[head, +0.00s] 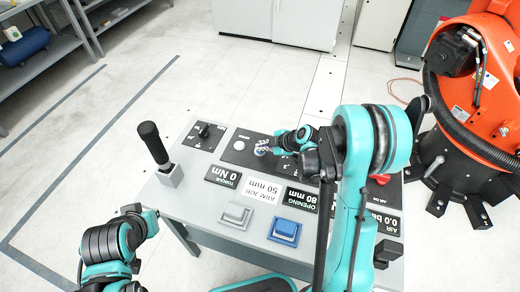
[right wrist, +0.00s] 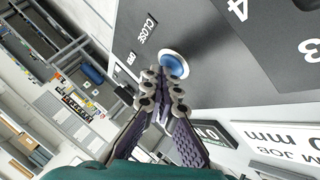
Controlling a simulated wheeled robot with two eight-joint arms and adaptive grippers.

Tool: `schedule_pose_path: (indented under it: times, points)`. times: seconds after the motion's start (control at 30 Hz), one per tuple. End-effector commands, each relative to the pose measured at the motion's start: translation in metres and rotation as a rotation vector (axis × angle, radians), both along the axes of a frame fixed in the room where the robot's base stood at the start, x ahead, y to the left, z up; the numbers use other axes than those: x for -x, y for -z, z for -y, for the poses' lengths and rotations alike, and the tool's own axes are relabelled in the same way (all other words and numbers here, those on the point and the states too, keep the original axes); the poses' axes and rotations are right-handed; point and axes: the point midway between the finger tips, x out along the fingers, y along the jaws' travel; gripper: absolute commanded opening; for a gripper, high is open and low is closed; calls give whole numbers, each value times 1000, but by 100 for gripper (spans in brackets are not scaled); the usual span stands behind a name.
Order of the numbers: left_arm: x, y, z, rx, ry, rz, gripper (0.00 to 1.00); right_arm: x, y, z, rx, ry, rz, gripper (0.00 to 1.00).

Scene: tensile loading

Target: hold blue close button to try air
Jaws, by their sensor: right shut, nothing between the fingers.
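The blue close button (right wrist: 174,64) sits in a light round ring on the dark panel, beside the word CLOSE, in the right wrist view. My right gripper (right wrist: 162,82) is shut and empty, its fingertips at the near edge of the button and partly over it. I cannot tell whether they touch it. In the head view the right gripper (head: 268,150) is low over the control panel (head: 232,158), and its fingers and arm hide the button there. My left arm is at the lower left; its gripper (head: 138,210) is small and its fingers are unclear.
A red knob (head: 382,179) is right of my right arm. An orange robot (head: 480,90) stands at right.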

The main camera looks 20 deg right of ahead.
Motion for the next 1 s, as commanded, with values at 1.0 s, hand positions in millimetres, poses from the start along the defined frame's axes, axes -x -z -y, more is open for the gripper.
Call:
schedule_pose_path:
  times: [1.0]
  points:
    - [0, -12, 0, 0, 0, 0, 0, 0, -19, 0, 0, 0, 0, 0]
